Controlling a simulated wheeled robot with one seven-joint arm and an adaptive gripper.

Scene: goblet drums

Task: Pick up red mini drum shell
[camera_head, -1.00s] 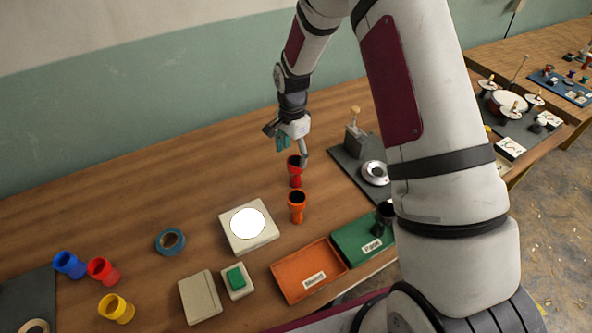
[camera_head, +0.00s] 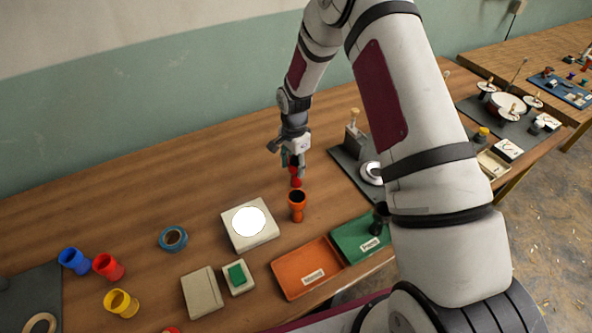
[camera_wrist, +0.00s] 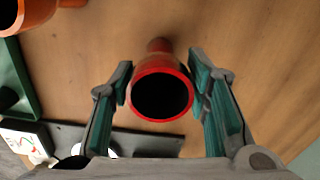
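The red mini drum shell (camera_head: 296,183) stands on the wooden table behind an orange goblet-shaped shell (camera_head: 297,205). The fingers (camera_wrist: 161,85) are apart, one on each side, very close to the rim. Firm contact is not clear.
The orange shell (camera_wrist: 30,12) is close by in the wrist view. A white pad with a bright disc (camera_head: 250,222), an orange tray (camera_head: 308,268) and a green tray (camera_head: 360,238) lie nearer. Blue, red and yellow cups (camera_head: 108,267) stand at left. A dark metal fixture (camera_head: 354,140) is at right.

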